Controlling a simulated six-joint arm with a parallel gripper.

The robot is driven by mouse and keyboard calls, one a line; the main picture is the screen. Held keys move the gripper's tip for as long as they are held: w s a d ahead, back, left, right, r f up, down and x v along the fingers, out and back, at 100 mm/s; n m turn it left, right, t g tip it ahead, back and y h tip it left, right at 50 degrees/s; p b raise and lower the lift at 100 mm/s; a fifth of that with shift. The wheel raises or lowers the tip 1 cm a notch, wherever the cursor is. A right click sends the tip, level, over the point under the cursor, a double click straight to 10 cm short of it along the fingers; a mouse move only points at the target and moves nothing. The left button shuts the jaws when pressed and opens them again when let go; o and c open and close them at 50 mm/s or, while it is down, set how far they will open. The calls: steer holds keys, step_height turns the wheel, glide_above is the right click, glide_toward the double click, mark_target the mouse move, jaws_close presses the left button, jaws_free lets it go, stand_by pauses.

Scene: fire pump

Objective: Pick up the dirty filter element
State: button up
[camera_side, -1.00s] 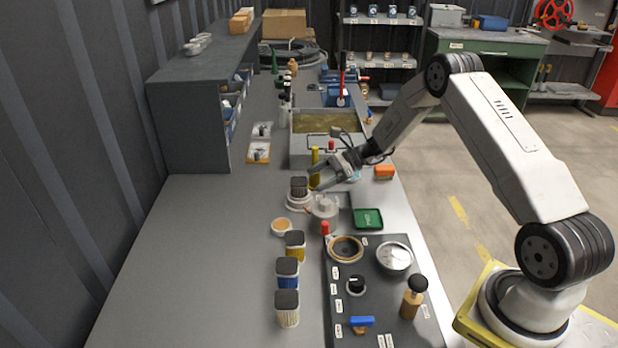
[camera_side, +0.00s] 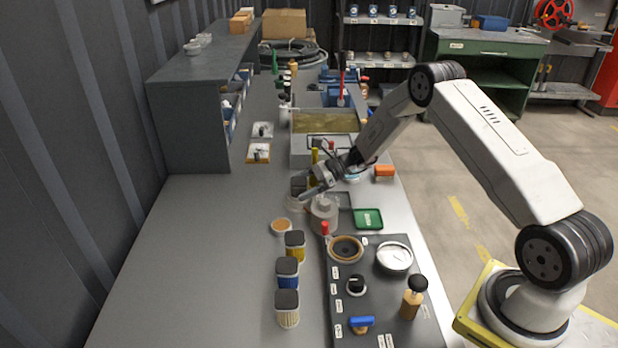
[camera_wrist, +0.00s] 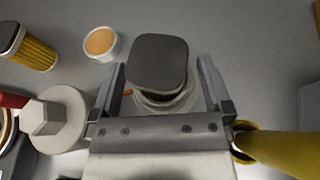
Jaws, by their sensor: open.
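The filter element (camera_wrist: 158,62), which I take to be the dirty one, has a dark grey square cap with rounded corners. It stands upright in a pale round bowl (camera_wrist: 165,103). In the side view the element (camera_side: 298,184) is partly hidden behind my gripper (camera_side: 312,186). In the wrist view my gripper (camera_wrist: 162,78) is open, with one finger on each side of the cap. Gaps show between the fingers and the cap. The element's body is mostly hidden under the cap.
A pale lid with a hex top (camera_wrist: 52,118) lies close on the left, and a yellow post (camera_wrist: 280,146) on the right. Yellow (camera_side: 295,246), blue (camera_side: 287,273) and white (camera_side: 287,308) filters stand nearer the camera, beside an orange-filled cup (camera_side: 281,227). The bench's left side is clear.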

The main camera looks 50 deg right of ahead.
steer(key=c, duration=1.3)
steer(key=shift+r, duration=0.2)
steer(key=shift+r, duration=0.9)
steer(key=shift+s+a+r, duration=0.25)
steer(key=shift+s+r, duration=1.55)
steer(key=shift+s, duration=0.5)
steer(key=shift+s+a+r, duration=0.3)
steer(key=shift+s+r, duration=1.55)
steer(key=shift+s, duration=0.5)
steer(key=shift+s+a+r, duration=0.25)
steer(key=shift+s+r, duration=1.55)
steer(key=shift+s, duration=0.5)
steer(key=shift+c, duration=0.2)
